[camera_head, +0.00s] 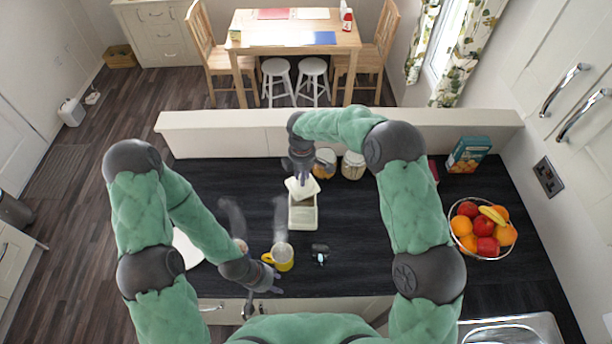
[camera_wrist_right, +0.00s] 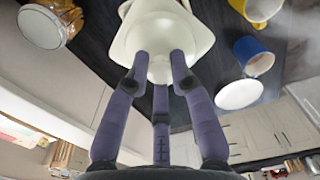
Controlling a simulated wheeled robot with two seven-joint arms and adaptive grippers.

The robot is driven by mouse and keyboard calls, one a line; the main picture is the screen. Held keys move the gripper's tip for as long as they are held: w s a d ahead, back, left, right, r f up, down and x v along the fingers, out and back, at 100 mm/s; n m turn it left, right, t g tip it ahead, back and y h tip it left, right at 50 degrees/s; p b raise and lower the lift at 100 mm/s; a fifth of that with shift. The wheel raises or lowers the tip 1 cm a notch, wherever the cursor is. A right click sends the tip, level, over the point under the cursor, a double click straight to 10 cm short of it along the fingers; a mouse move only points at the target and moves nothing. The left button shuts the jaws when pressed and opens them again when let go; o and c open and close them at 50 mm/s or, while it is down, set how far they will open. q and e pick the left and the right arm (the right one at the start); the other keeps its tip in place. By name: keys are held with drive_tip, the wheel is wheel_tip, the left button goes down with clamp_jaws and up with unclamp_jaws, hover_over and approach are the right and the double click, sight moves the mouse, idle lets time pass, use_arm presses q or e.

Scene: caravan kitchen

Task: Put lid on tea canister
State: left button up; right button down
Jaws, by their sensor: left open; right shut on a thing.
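The cream tea canister (camera_head: 303,218) stands on the dark counter, with its open top facing up in the head view. My right gripper (camera_head: 301,172) is shut on the cream lid (camera_head: 295,188), which is tilted over the canister's far side. Whether lid and canister touch is unclear. In the right wrist view, the three fingers of my right gripper (camera_wrist_right: 165,68) hold the lid (camera_wrist_right: 165,35) by its middle, and the lid hides most of the canister. My left gripper (camera_head: 272,290) is open and empty near the counter's front edge.
A steaming yellow mug (camera_head: 281,257) stands close to my left gripper. Glass jars (camera_head: 352,165) stand behind the canister. A fruit bowl (camera_head: 482,230) and a teal box (camera_head: 468,154) are at the right. A blue mug (camera_wrist_right: 253,52) shows in the right wrist view. The counter right of the canister is mostly clear.

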use_arm(q)
drive_tip(key=shift+f+b, duration=1.15)
drive_tip(key=shift+f, duration=0.1)
use_arm(e)
drive_tip(key=shift+f, duration=2.7)
use_arm(q)
drive_tip(key=shift+f+b, duration=0.4)
drive_tip(key=shift+f+b, duration=0.45)
use_arm(e)
drive_tip(key=shift+f, duration=0.6)
drive_tip(key=c, duration=1.4)
unclamp_jaws()
drive_tip(key=shift+o, duration=0.2)
drive_tip(key=shift+r+p, duration=2.65)
drive_tip(key=shift+r, duration=2.9)
use_arm(q)
wheel_tip(320, 180, up, 5)
drive_tip(key=shift+r, duration=0.1)
